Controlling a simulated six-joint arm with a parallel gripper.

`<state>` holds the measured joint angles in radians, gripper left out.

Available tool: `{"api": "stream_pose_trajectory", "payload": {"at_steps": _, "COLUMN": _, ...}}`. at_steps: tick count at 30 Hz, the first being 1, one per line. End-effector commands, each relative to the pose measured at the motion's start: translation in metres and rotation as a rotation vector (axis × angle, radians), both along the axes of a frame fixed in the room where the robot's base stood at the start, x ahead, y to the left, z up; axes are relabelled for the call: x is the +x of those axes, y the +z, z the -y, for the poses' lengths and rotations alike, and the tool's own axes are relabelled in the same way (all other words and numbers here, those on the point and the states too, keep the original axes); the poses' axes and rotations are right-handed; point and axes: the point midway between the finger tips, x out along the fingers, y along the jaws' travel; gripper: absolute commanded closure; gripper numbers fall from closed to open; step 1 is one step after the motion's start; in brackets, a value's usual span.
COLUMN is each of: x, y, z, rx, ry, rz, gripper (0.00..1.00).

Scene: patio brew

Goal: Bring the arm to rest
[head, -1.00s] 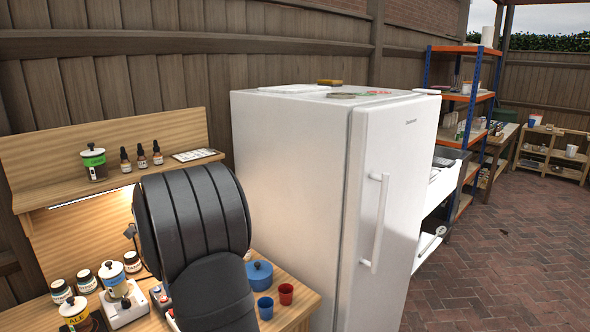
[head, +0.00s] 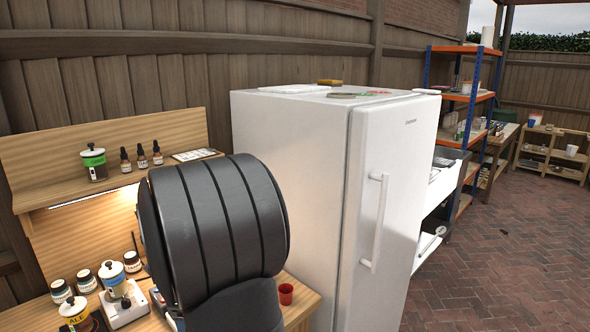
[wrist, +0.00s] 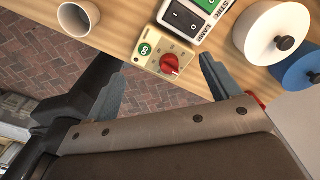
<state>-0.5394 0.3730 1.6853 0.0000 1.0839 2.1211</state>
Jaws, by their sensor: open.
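My gripper (wrist: 158,88) is open and empty in the wrist view, its two grey fingers spread apart near the edge of the wooden bench (wrist: 128,35). A small cream box with a red knob (wrist: 170,65) lies beyond and between the fingers. My dark arm covers the middle of the bench in the head view, and the gripper itself is hidden there.
A white fridge (head: 290,150) stands right of my arm. The bench holds jars (head: 61,291), a red cup (head: 286,294) and several canisters. In the wrist view a white cup (wrist: 76,18), a switch box (wrist: 186,18) and a white lidded pot (wrist: 265,30) stand close. Brick floor (head: 500,250) is clear at right.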

Motion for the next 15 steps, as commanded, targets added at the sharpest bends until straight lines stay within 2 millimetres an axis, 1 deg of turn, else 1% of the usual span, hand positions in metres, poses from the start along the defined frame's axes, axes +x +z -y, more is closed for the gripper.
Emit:
{"api": "stream_pose_trajectory", "payload": {"at_steps": 8, "x": 0.002, "y": 0.001, "z": -0.001, "rx": 0.0, "ry": 0.002, "rz": 0.001, "gripper": 0.18}}
{"api": "stream_pose_trajectory", "payload": {"at_steps": 11, "x": 0.006, "y": 0.003, "z": -0.005, "rx": 0.001, "ry": 0.012, "rz": 0.002, "gripper": 0.18}}
{"api": "stream_pose_trajectory", "payload": {"at_steps": 15, "x": 0.019, "y": 0.011, "z": -0.015, "rx": 0.001, "ry": 0.043, "rz": 0.002, "gripper": 0.18}}
